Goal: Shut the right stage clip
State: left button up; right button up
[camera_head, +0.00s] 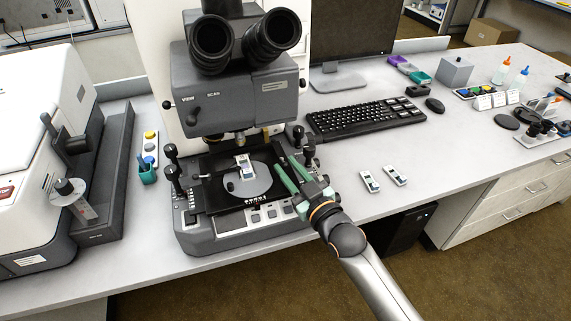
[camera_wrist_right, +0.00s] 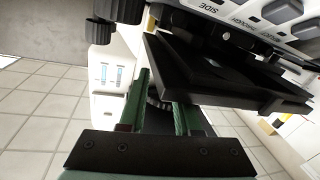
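The microscope (camera_head: 238,75) stands on the bench with its dark stage (camera_head: 215,195) under the objective. A grey round plate (camera_head: 262,183) on the stage bears a white slide (camera_head: 243,165). A small dark piece (camera_head: 230,187) sits at the plate's left edge. I cannot make out the right stage clip or its state. My right gripper (camera_head: 284,167) is at the right side of the stage, its green fingers pointing toward the microscope. In the right wrist view, the gripper (camera_wrist_right: 161,85) has its fingers apart beside the black stage edge (camera_wrist_right: 205,85). My left gripper is out of view.
Black knobs (camera_head: 308,148) stand close to the right of my right gripper. A keyboard (camera_head: 365,117) and two small slide-like pieces (camera_head: 370,181) (camera_head: 395,175) lie farther right. A white machine (camera_head: 40,150) fills the left. Bench between keyboard and front edge is mostly clear.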

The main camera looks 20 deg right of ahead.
jog(key=shift+x, duration=0.8)
grip_shut()
jog(key=shift+f, duration=0.1)
dwell(0.9)
